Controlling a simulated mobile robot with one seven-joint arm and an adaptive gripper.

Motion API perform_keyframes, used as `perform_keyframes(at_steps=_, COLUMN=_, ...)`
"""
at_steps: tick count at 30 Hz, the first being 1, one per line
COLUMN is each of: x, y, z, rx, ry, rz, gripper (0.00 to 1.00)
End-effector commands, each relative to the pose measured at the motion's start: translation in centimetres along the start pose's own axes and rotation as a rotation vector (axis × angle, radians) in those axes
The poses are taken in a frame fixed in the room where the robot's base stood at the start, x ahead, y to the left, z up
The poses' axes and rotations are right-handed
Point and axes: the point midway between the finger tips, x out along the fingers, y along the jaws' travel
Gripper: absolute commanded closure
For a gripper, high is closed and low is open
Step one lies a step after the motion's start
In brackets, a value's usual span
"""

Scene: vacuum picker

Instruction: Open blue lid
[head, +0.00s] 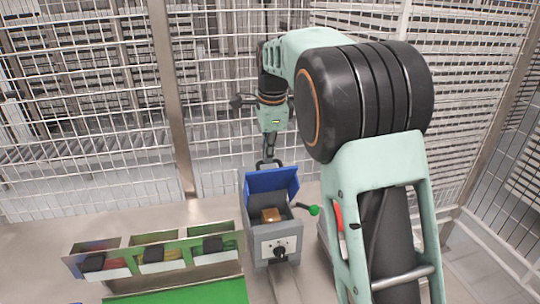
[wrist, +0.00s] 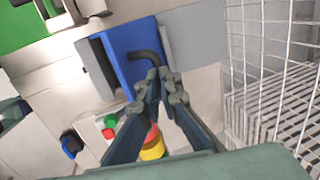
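The blue lid (head: 271,181) stands raised and tilted at the back of a grey box (head: 275,237), so the box's inside shows. A brown block (head: 271,215) lies inside. A black handle (head: 268,163) is at the lid's top edge. In the wrist view the blue lid (wrist: 138,62) fills the upper middle, with its curved black handle (wrist: 146,57) leading to my fingertips. My gripper (wrist: 162,82) has its fingertips close together at the handle's end and looks shut on it; the fingertips hide the contact itself. In the head view my gripper (head: 269,151) is just above the handle.
A rack with several coloured compartments (head: 157,253) and a green mat (head: 187,293) are to the left. A wire fence (head: 90,90) closes off the back. A red-and-yellow part (wrist: 153,146) shows below my fingers in the wrist view.

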Motion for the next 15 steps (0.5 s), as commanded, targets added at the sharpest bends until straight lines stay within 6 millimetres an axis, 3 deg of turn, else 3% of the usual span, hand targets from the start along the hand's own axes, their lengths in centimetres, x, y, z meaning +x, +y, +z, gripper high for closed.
perform_keyframes(at_steps=1, x=1.86, y=0.97, z=-0.03, rx=-0.001, ry=0.003, rz=0.034, gripper=0.85)
perform_keyframes(at_steps=4, x=1.87, y=0.98, z=-0.03, rx=-0.001, ry=0.003, rz=0.034, gripper=0.74)
perform_keyframes(at_steps=15, x=1.56, y=0.88, z=-0.02, rx=-0.001, ry=0.003, rz=0.031, gripper=0.74)
